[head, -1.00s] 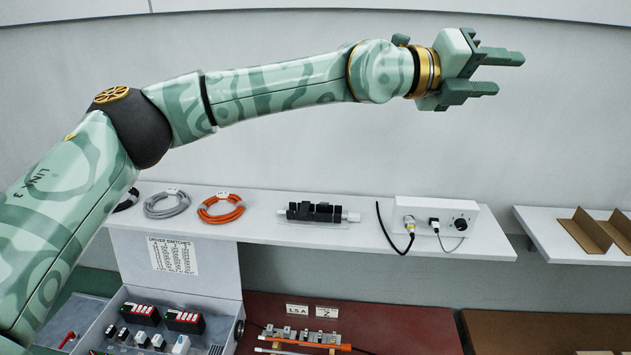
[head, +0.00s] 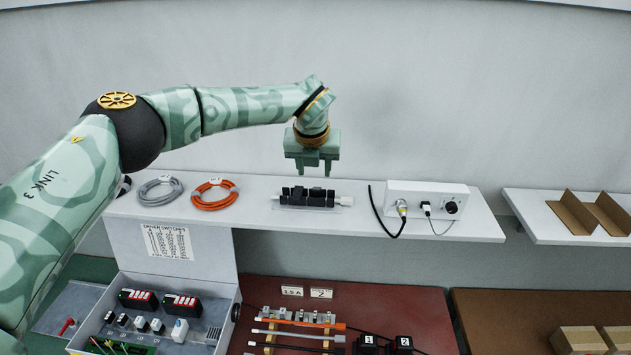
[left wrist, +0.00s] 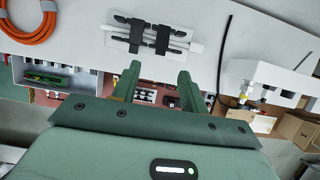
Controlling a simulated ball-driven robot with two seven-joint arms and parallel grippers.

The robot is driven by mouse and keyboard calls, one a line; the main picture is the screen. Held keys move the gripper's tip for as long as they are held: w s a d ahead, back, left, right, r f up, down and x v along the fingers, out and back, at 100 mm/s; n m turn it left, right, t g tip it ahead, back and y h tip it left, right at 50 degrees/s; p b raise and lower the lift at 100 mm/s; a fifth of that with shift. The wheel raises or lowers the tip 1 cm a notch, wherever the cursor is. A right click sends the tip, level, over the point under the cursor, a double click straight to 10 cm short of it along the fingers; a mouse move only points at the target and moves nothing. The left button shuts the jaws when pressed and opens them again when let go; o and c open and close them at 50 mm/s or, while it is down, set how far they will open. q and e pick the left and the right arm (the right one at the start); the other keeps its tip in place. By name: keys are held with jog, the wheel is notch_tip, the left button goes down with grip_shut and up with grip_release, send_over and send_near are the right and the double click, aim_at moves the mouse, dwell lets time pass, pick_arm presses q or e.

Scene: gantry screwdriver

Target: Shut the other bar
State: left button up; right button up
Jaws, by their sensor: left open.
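A black clamp fixture (head: 308,196) with a white rod through it lies on a clear plate on the white shelf. The left wrist view shows the fixture from above, with two dark bars, a left one (left wrist: 136,36) and a right one (left wrist: 162,40), lying across pale rods. I cannot tell which bar is open or shut. My left gripper (head: 315,168) is open and empty, pointing down above and behind the fixture in the head view. Its fingers (left wrist: 158,78) show apart in the left wrist view, touching nothing. My right gripper is not in view.
The white shelf (head: 260,219) also carries an orange cable coil (head: 214,206), a grey coil (head: 156,203) and a white control box (head: 428,197) with cables to the right. Below are an open switch case (head: 222,290) and a red-brown bench (head: 400,303).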

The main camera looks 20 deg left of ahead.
aim_at(316, 189)
pick_arm(q)
jog(key=x, duration=0.7)
jog(key=shift+d+f+p, duration=0.1)
jog(key=shift+d+p, duration=0.05)
jog(key=shift+p, duration=0.25)
jog(key=shift+w+f, duration=0.3)
jog(key=shift+f, duration=0.35)
jog(key=shift+c, duration=0.3)
